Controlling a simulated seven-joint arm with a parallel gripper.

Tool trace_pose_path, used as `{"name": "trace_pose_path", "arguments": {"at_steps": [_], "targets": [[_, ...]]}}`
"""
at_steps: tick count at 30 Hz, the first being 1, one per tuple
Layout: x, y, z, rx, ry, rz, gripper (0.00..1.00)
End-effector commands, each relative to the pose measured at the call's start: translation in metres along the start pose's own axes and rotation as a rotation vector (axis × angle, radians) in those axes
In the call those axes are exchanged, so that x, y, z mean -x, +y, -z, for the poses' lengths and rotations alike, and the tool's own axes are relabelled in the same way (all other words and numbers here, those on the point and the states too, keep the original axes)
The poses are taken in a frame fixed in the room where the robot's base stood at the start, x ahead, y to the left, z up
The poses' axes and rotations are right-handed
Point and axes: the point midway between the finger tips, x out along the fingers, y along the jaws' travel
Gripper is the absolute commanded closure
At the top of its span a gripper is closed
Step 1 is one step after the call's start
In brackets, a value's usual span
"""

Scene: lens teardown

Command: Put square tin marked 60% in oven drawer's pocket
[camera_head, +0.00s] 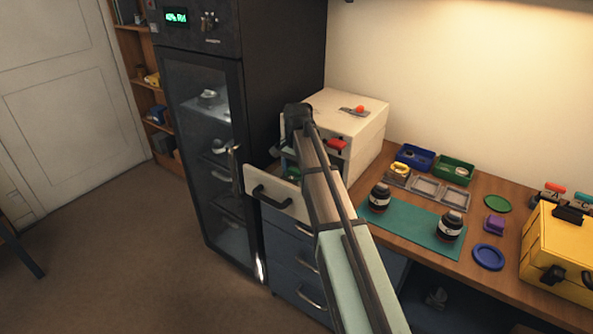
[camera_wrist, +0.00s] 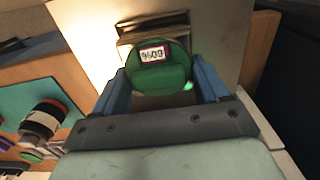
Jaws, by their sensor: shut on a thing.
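My gripper (camera_wrist: 160,82) is shut on a green tin (camera_wrist: 160,74) with a rounded face and a small white label. The label's dark marks look like digits, but I cannot read them surely. A brownish, square-edged recess or part (camera_wrist: 150,28) shows just behind the tin; I cannot tell whether they touch. In the head view, the cream oven (camera_head: 350,110) stands on the bench with its drawer (camera_head: 262,195) pulled out. My gripper is over the drawer there, mostly hidden by my arm, and a bit of green (camera_head: 293,174) shows below it. The drawer's pocket is not clearly visible.
A teal mat (camera_head: 415,222) with two dark lens-like cylinders (camera_head: 380,197) (camera_head: 450,225) lies right of my arm. Blue (camera_head: 420,158) and green (camera_head: 456,170) bins stand behind it. A yellow case (camera_head: 560,255) is at far right. A tall dark cabinet (camera_head: 215,150) stands left.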

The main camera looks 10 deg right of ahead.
Motion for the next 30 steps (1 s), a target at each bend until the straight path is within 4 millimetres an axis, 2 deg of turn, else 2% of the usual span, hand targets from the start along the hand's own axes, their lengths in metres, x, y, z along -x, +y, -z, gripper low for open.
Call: {"name": "trace_pose_path", "arguments": {"at_steps": [16,17,24,30], "targets": [[-0.0107,0.0002,-0.0002,0.0,0.0,0.0,0.56],[-0.0106,0.0001,-0.0001,0.0,0.0,0.0,0.24],[-0.0105,0.0,0.0,0.0,0.0,0.0,0.01],[-0.0106,0.0001,0.0,0.0,0.0,0.0,0.0]]}}
